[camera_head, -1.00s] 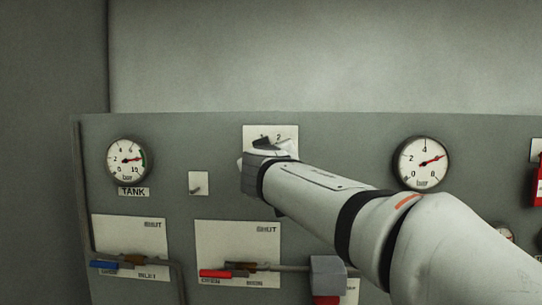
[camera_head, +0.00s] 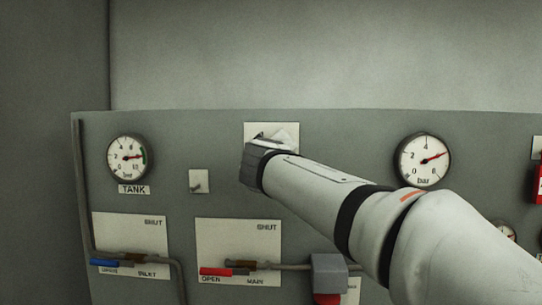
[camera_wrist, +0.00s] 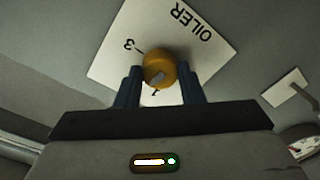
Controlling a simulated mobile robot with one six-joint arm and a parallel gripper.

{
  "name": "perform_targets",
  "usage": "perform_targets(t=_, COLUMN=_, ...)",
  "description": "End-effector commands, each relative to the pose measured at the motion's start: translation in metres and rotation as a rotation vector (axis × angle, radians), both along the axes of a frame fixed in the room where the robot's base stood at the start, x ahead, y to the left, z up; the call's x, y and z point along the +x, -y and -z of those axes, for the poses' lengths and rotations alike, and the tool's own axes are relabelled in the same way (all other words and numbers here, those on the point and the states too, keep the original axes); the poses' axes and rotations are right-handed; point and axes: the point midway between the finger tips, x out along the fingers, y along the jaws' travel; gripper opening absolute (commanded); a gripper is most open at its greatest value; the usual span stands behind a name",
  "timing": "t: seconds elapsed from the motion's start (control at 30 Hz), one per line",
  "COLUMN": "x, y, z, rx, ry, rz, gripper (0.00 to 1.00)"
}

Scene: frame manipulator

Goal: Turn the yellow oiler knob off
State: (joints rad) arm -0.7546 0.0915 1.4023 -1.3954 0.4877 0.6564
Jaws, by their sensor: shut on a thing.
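The yellow oiler knob (camera_wrist: 159,66) shows in the wrist view, in front of a white plate (camera_wrist: 203,50) marked OILER with numbers around the knob. My gripper (camera_wrist: 162,84) is shut on the knob, with one dark blue finger on each side of it. A pale grey mark shows on the knob's face, near the number 1. In the head view my arm's end (camera_head: 262,165) covers the knob, and only the upper part of the oiler plate (camera_head: 284,131) shows behind it.
A TANK gauge (camera_head: 129,158) is at the left and another bar gauge (camera_head: 422,160) at the right. Below are a blue lever (camera_head: 104,263), a red lever (camera_head: 214,271), and a grey box (camera_head: 329,272) on the pipe. A small switch plate (camera_head: 199,182) is left of my gripper.

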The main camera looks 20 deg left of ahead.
Motion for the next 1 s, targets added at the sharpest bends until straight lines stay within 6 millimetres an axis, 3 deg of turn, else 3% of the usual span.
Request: perform_targets(t=1.0, x=0.0002, y=-0.0012, z=0.0, rx=-0.94, ry=0.225, rz=0.0, gripper=0.12)
